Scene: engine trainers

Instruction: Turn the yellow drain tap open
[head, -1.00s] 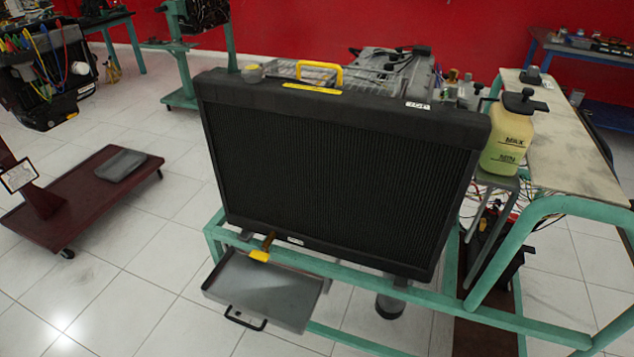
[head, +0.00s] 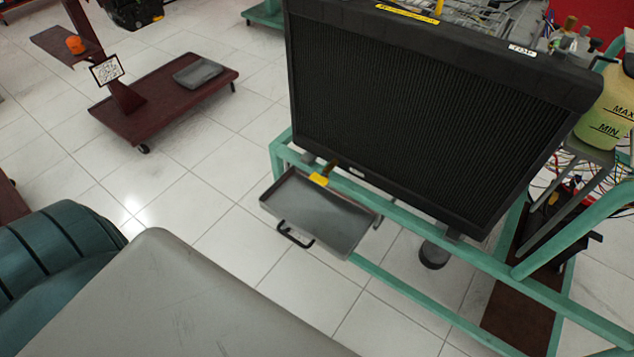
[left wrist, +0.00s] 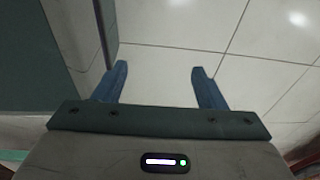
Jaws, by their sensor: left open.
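The yellow drain tap (head: 319,179) sits at the lower left corner of the black radiator (head: 420,95), on a short brass stem. It hangs over the back edge of a grey drip tray (head: 318,217) with a black handle. In the left wrist view my left gripper (left wrist: 158,80) is open, with two blue fingers apart and nothing between them. My left gripper is not in the head view, and my right gripper is in neither view.
A green tube frame (head: 440,305) carries the radiator. A dark red wheeled stand (head: 165,95) is at the upper left. White tiled floor (head: 210,200) lies open left of the tray.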

